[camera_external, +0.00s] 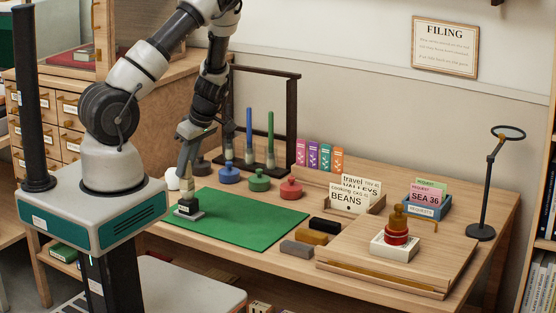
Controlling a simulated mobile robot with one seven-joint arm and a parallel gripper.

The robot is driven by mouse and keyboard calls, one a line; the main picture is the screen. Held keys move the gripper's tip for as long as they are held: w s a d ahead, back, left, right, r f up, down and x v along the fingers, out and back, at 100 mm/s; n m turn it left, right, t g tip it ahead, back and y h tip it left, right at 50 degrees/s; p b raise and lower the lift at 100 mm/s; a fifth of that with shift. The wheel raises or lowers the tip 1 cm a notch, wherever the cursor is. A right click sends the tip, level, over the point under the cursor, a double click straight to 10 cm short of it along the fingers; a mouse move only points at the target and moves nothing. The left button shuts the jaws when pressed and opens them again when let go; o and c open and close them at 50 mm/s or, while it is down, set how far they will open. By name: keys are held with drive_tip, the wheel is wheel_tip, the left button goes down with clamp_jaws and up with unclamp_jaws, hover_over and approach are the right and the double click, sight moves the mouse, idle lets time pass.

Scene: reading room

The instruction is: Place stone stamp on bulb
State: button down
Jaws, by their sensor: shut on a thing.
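My gripper (187,166) points down over the left end of the green mat (250,222), shut on the pale upper part of a small stamp-like piece (188,203). This piece has a dark block below and a grey slab at its foot. It looks upright at the mat's left edge; whether it touches the mat is too small to tell. I take it for the stone stamp. No bulb can be told for sure; a small white rounded thing (172,183) shows just left of the gripper, partly hidden.
Black, blue (229,173), green and red lidded pots line the mat's back edge, before a dark rack (283,73) with brushes. Several blocks (312,238) lie right of the mat. A wooden board (400,270) bears a brass-and-red stack. A lamp-like stand (483,232) is far right.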

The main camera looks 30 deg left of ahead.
drive_tip(key=shift+f, duration=0.1)
drive_tip(key=c, duration=1.6)
unclamp_jaws()
drive_tip(key=p+v, duration=0.1)
drive_tip(key=v, duration=1.1)
drive_tip(key=shift+d, duration=0.1)
